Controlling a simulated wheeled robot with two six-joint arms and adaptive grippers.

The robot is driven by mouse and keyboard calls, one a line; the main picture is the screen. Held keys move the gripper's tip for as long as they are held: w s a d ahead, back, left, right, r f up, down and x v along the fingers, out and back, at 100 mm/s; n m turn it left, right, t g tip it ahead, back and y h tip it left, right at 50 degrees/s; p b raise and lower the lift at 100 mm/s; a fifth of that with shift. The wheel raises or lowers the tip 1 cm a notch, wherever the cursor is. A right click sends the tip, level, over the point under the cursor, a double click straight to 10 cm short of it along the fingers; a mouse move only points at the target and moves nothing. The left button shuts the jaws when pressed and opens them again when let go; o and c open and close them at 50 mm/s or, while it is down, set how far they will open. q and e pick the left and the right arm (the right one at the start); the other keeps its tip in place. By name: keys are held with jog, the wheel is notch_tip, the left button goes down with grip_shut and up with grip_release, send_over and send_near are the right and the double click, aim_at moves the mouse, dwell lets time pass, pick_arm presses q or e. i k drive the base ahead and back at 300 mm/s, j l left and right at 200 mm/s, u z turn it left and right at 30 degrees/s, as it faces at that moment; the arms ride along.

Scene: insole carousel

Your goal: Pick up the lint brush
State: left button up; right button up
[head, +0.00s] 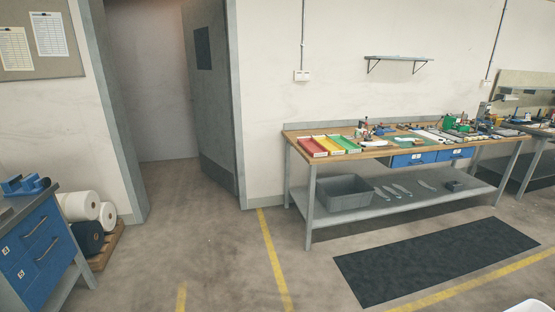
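I cannot make out a lint brush; the small items on the wooden-topped workbench (300,131) are too small and far away to tell apart. The bench stands against the wall at the right, some distance from me. Neither of my grippers shows in the head view.
Red, yellow and green trays (312,147) sit at the bench's left end. A grey bin (343,193) stands on its lower shelf. A black mat (437,262) lies in front. A blue drawer cabinet (38,250) is at left, near white rolls (78,206). The middle floor is clear.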

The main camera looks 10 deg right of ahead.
aim_at(419, 141)
jog(key=i+z, duration=0.1)
jog(key=i, duration=0.35)
jog(key=i+j+z, duration=0.1)
jog(key=i, duration=0.4)
jog(key=i+j+z, duration=0.1)
jog(key=i, duration=0.35)
jog(key=i+l+z, duration=0.25)
jog(key=i+z, duration=0.2)
jog(key=i, duration=0.15)
jog(key=i+z, duration=0.5)
jog(key=i+j+z, duration=0.3)
jog(key=i+z, duration=0.15)
jog(key=i, duration=0.3)
jog(key=i+l+u, duration=0.15)
jog(key=u, duration=0.3)
jog(key=i+l+u, duration=0.25)
jog(key=u, duration=0.2)
jog(key=i+l+u, duration=0.25)
jog(key=u, duration=0.25)
